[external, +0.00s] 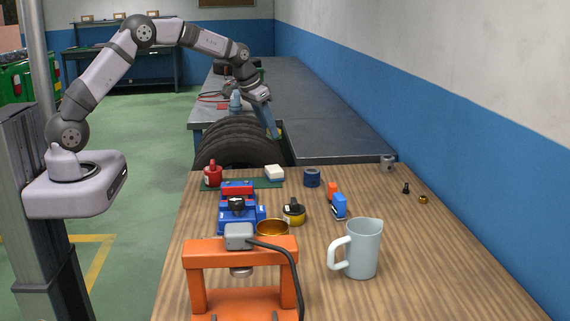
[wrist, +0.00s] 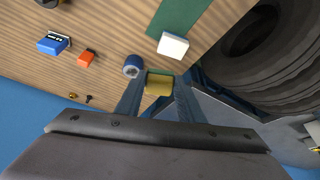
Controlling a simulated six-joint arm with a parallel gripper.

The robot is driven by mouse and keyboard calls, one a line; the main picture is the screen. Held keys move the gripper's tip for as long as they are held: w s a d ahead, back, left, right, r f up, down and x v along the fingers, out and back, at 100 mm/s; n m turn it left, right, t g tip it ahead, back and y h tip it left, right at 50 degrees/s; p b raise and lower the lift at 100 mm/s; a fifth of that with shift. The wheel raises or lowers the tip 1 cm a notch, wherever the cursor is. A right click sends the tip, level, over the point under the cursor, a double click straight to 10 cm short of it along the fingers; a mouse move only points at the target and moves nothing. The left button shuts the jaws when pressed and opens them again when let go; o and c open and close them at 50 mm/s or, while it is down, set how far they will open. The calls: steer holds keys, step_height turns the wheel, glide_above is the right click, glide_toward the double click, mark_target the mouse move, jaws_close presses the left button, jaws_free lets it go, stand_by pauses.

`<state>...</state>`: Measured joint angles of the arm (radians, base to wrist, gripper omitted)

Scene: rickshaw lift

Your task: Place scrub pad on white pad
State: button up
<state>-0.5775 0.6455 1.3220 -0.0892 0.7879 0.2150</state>
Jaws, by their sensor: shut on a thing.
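The scrub pad, yellow with a green layer (wrist: 159,82), is between my gripper's two fingertips in the wrist view. My gripper (wrist: 158,92) is shut on it. The white pad (external: 274,172) is a small white block near the right end of a green mat (external: 240,184). It also shows in the wrist view (wrist: 173,45), apart from the scrub pad.
A blue roll (external: 312,178) stands right of the white pad, and a red bottle (external: 212,174) stands left. Several tires (external: 240,143) are behind the table edge. An orange press (external: 240,265) and a mug (external: 358,248) stand nearer the camera. The table's right side is mostly clear.

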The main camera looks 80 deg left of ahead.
steer(key=shift+x, duration=0.8)
steer(key=p, duration=0.3)
glide_above(275, 171)
steer(key=s+d, duration=0.1)
steer(key=s, duration=0.1)
steer(key=shift+f, duration=4.6)
steer(key=shift+w+f, duration=0.1)
steer(key=shift+f, duration=0.35)
steer(key=shift+f, duration=0.2)
steer(key=o, duration=1)
steer(key=shift+r, duration=0.15)
